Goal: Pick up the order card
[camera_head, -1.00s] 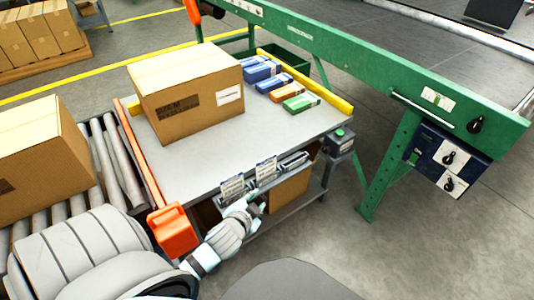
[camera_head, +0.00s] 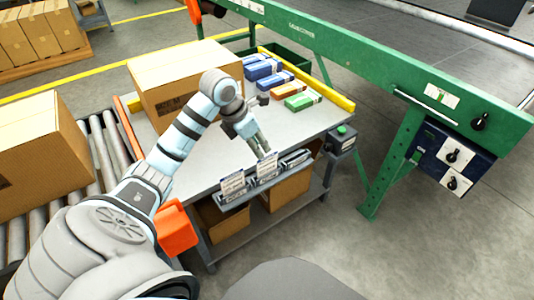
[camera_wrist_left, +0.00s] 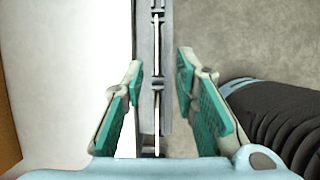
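White printed cards stand upright in a grey rack on the front edge of the table: a left card (camera_head: 233,184) and a middle card (camera_head: 267,170). Their print is too small to tell which is the order card. My left gripper (camera_head: 263,152) is above the rack, pointing down close to the middle card. In the left wrist view, my left gripper (camera_wrist_left: 158,75) is open, its green-padded fingers on either side of the rack (camera_wrist_left: 146,95). Cards show there edge-on as thin white lines (camera_wrist_left: 157,125) between the fingers, untouched. My right gripper is not in view.
A large cardboard box (camera_head: 165,85) and several small coloured boxes (camera_head: 302,101) stand on the table (camera_head: 190,175). A green-button box (camera_head: 342,138) sits at its right corner. A green conveyor frame (camera_head: 400,75) runs behind. An orange container (camera_head: 177,230) hangs front left.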

